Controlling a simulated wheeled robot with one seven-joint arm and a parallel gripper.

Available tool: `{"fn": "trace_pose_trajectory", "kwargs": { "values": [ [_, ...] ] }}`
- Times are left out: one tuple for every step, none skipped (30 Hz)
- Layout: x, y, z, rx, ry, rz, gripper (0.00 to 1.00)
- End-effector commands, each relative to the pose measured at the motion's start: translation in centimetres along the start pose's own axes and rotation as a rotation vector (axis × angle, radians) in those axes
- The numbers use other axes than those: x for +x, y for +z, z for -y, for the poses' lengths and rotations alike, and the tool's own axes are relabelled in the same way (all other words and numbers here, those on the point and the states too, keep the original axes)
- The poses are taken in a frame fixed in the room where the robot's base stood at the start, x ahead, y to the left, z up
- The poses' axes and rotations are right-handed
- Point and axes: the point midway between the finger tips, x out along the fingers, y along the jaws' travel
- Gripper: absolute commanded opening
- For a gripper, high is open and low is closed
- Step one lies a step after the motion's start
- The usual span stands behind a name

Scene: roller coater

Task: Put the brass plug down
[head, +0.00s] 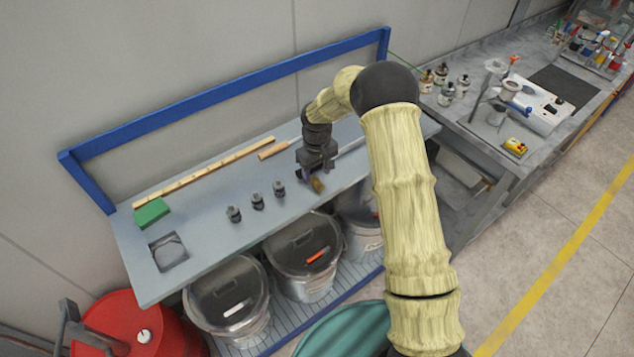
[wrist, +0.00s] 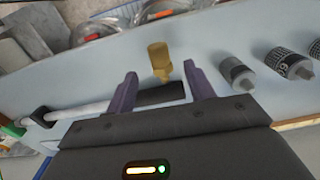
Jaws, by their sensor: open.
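The brass plug (wrist: 160,60) stands in the wrist view just beyond and between the fingertips of my gripper (wrist: 158,82). In the head view the brass plug (head: 318,184) is at the front edge of the grey-blue bench (head: 200,205), just below my gripper (head: 310,174). The fingers are apart, and no contact with the plug shows. The plug's base seems to rest on the bench top. A dark cylindrical handle (wrist: 160,94) lies behind the fingers in the wrist view.
Several dark fittings (head: 257,201) stand left of my gripper. A green block (head: 151,213), a long wooden strip (head: 205,172) and a square recess (head: 169,252) lie farther left. A blue rail (head: 230,88) runs along the back. Lidded buckets (head: 303,243) stand below the front edge.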

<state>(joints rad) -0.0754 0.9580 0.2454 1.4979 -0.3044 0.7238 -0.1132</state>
Motion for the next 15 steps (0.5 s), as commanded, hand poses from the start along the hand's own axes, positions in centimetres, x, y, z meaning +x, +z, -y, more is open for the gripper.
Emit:
{"fn": "trace_pose_trajectory", "kwargs": {
  "values": [
    [0.2,0.1,0.1,-0.001,-0.001,0.003,0.54],
    [0.6,0.1,0.1,-0.002,-0.001,0.004,0.54],
    [1.0,0.1,0.1,-0.001,-0.001,0.003,0.54],
    [1.4,0.1,0.1,-0.001,-0.001,0.004,0.54],
    [1.8,0.1,0.1,0.0,-0.001,0.004,0.54],
    [2.4,0.1,0.1,0.001,-0.001,0.003,0.54],
    [2.7,0.0,0.1,0.001,0.0,0.002,0.54],
    [3.0,0.0,0.0,0.001,0.0,0.002,0.54],
    [3.4,0.1,0.0,0.0,0.0,0.002,0.54],
    [3.6,0.0,0.0,0.0,0.0,0.001,0.54],
    [3.8,0.0,0.0,0.0,0.001,0.0,0.54],
    [3.9,0.0,0.0,0.0,0.001,-0.001,0.54],
    [4.0,0.0,0.0,0.0,0.001,-0.001,0.54],
    [4.0,0.0,0.0,0.0,0.001,-0.001,0.54],
    [4.0,0.0,0.0,0.0,0.001,-0.001,0.54]
  ]
}}
